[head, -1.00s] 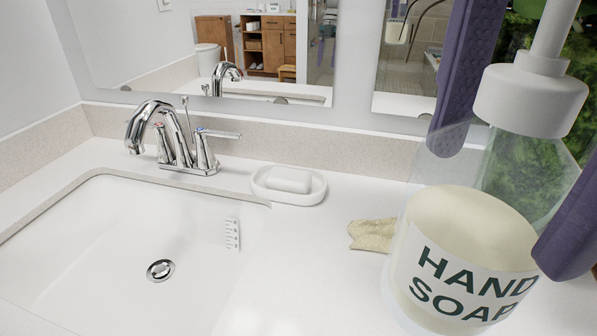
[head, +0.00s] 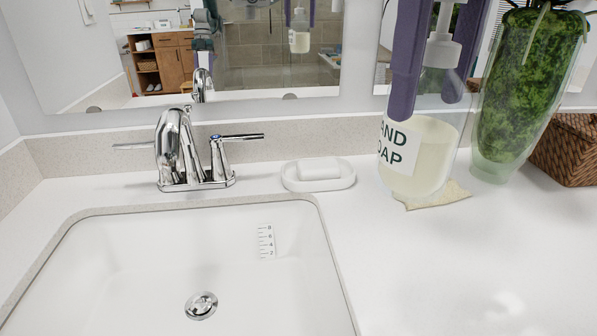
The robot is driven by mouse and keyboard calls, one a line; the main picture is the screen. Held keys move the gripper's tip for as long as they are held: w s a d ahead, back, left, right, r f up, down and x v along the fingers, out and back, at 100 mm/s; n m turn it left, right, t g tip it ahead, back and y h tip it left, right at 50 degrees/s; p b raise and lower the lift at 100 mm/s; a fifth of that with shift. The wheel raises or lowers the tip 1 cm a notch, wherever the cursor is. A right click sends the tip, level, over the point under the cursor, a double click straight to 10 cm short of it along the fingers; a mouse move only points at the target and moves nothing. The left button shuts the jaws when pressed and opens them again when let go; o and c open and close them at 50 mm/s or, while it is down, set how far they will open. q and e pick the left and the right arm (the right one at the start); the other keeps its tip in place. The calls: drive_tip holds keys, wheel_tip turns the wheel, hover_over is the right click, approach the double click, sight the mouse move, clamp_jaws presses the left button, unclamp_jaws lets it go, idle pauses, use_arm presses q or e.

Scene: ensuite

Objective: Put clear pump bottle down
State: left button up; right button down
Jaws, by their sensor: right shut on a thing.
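The clear pump bottle (head: 432,150), with pale soap, a "HAND SOAP" label and a white pump top, is upright above the counter right of the sink. My right gripper (head: 432,85) comes from above, its two purple fingers shut on the bottle's upper part. The bottle's base overlaps a beige cloth-like piece (head: 440,196) in the picture; I cannot tell whether it touches it or the counter (head: 430,265). My left gripper is not in view.
A white soap dish (head: 290,182) with a soap bar (head: 319,168) stands left of the bottle. A glass vase with green filling (head: 527,90) is close on the right, with a woven basket (head: 565,150) beyond. The sink (head: 150,270) and faucet (head: 180,150) are left. The front counter is clear.

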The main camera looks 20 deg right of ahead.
sight(423, 126)
wheel_tip(423, 126, down, 17)
drive_tip(key=shift+r, duration=0.2)
drive_tip(key=shift+f, duration=0.2)
unclamp_jaws()
drive_tip(key=shift+r, duration=0.1)
wheel_tip(423, 126, up, 12)
drive_tip(key=shift+r, duration=0.15)
idle(0.4)
